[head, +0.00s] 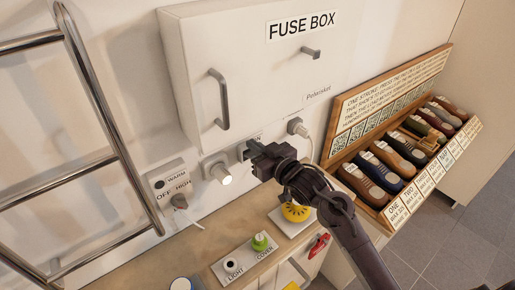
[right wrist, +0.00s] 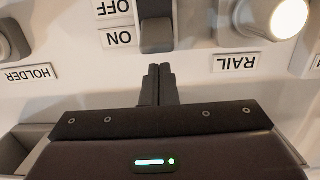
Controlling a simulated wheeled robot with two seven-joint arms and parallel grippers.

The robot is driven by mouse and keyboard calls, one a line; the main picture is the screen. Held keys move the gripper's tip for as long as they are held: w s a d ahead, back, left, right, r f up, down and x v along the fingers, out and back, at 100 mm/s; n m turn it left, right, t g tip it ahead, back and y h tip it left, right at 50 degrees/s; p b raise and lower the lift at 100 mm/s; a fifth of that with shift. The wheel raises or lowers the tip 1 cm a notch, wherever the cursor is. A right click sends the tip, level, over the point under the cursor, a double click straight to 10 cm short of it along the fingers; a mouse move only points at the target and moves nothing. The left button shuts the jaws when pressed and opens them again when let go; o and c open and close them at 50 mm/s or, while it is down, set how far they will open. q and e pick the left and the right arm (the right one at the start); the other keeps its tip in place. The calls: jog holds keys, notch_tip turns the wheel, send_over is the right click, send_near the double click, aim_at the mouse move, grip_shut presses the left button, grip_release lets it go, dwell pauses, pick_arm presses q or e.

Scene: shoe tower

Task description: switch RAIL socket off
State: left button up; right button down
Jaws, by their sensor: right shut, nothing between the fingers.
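The RAIL label (right wrist: 236,64) shows upside down in the right wrist view, beside a round fitting with a lit face (right wrist: 275,18). That lit fitting also shows in the head view (head: 220,173), left of my right gripper (head: 254,150). A grey rocker switch (right wrist: 156,30) stands beside the OFF and ON labels (right wrist: 117,38). In the head view my gripper hides this switch. My right gripper (right wrist: 160,72) is shut and empty, its tips close to the switch's ON-side end; I cannot tell whether they touch. My left gripper is out of view.
The fuse box (head: 250,60) hangs above my right gripper. A WARM/OFF/HIGH control (head: 170,190) and metal rail (head: 90,90) are at left. A plug (head: 297,127) is at right. The bench below holds a green-knob panel (head: 245,257). A shoe rack (head: 395,155) stands right.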

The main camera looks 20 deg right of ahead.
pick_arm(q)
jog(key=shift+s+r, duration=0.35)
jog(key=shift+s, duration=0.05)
pick_arm(e)
jog(key=shift+s+d+f, duration=0.2)
jog(key=shift+s+f, duration=0.25)
jog(key=shift+f, duration=0.35)
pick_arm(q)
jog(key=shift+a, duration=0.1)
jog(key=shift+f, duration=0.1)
